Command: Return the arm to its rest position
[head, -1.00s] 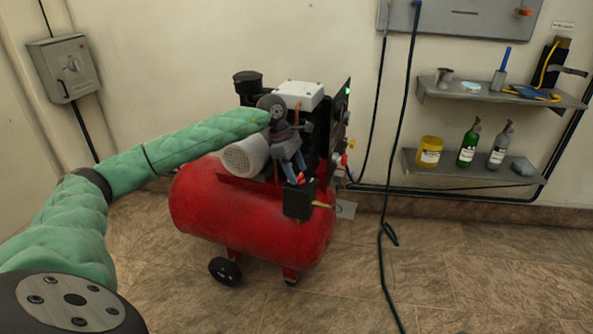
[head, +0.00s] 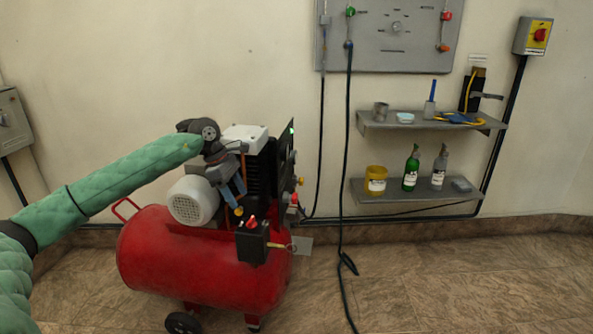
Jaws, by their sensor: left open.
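My left arm, in a green quilted sleeve (head: 125,178), reaches in from the left of the head view. Its left gripper (head: 236,204) points down in front of the red compressor's (head: 205,262) motor and pump. The jaws are open and I see nothing held in them. The fingertips are above a black box with a red knob (head: 252,240) on the compressor's front; I cannot tell how far apart they are in depth. The gripper and forearm hide part of the pump. My right gripper is not in view.
A grey wall panel (head: 385,60) with valves is at the top. A dark hose (head: 345,170) hangs from it to the floor. Two wall shelves (head: 432,123) hold bottles, a yellow tub (head: 376,181) and small items. A yellow switch box (head: 533,36) is at right.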

